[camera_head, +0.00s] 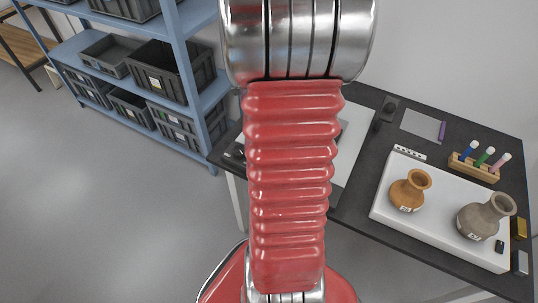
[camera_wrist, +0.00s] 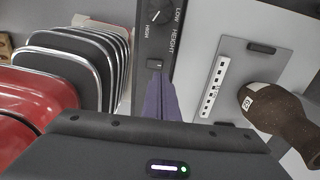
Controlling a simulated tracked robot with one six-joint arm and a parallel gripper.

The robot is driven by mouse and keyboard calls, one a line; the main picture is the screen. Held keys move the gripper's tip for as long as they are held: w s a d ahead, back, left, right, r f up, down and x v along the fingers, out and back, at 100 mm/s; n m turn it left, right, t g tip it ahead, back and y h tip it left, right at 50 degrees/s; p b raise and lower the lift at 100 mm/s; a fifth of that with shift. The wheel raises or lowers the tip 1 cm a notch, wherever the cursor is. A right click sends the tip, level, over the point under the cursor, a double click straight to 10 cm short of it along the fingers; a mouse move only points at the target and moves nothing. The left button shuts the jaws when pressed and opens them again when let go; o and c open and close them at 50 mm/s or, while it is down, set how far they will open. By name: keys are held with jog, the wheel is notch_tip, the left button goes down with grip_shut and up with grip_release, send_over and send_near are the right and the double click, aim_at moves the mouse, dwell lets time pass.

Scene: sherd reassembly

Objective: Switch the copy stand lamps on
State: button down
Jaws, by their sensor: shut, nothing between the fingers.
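In the wrist view, a dark control panel (camera_wrist: 146,38) carries a round black knob (camera_wrist: 158,12) lettered HIGH, LOW and HEIGHT. Below the knob is a small dark switch (camera_wrist: 155,63). My gripper (camera_wrist: 157,76) is shut and empty, its purple-grey fingers pointing at the switch. The tips are right by its lower edge; I cannot tell whether they touch it. A grey board (camera_wrist: 232,58) lies right of the panel, with a white scale bar and a dark brown labelled piece (camera_wrist: 280,112). I cannot make out the lamps in either view.
In the head view, my arm hides much of the dark table (camera_head: 344,206). A white tray (camera_head: 384,208) holds an orange pot (camera_head: 408,190) and a grey-brown pot (camera_head: 480,218). A pen rack (camera_head: 474,167) stands behind. A blue shelf (camera_head: 184,60) with grey crates is at left.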

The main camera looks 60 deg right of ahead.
jog(key=shift+f, duration=3.85)
